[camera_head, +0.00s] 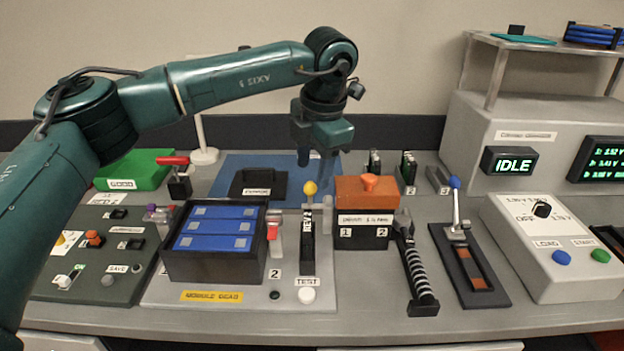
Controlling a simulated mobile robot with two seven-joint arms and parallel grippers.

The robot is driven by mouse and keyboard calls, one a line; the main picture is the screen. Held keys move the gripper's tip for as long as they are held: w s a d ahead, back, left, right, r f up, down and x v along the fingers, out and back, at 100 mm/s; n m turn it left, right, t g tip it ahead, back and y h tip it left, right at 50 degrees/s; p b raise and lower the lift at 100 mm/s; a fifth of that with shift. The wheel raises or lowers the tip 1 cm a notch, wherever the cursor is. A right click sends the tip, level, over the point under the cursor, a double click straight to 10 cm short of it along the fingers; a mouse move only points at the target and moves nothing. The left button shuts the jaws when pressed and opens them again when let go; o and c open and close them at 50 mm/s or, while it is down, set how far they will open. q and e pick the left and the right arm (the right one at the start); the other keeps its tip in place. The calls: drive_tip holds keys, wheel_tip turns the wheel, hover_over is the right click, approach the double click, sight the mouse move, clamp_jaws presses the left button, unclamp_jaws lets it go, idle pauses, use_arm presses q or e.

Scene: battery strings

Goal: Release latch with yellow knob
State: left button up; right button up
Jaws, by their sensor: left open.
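The yellow knob (310,188) tops an upright lever on the module fixture (150,290). A black strip with white lettering (307,233) runs below it, and the latch's inner parts are too small to make out. My left gripper (317,160) points down from above and shows just above the knob in the picture. Its fingers are open with nothing seen between them. I cannot tell how far behind or above the knob they are. My right gripper is out of view.
Left of the lever is a black box with blue cells (215,243) and a red-tipped clamp (272,230). A grey console (550,235) stands far right.

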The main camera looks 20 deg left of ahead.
sight(312, 183)
use_arm(q)
drive_tip(key=shift+w+a+f, duration=0.15)
drive_tip(key=shift+f, duration=0.9)
drive_tip(key=shift+w+a+f, duration=0.1)
drive_tip(key=shift+w+f, duration=0.05)
drive_tip(key=shift+f, duration=0.85)
drive_tip(key=shift+c, duration=0.2)
drive_tip(key=c, duration=0.9)
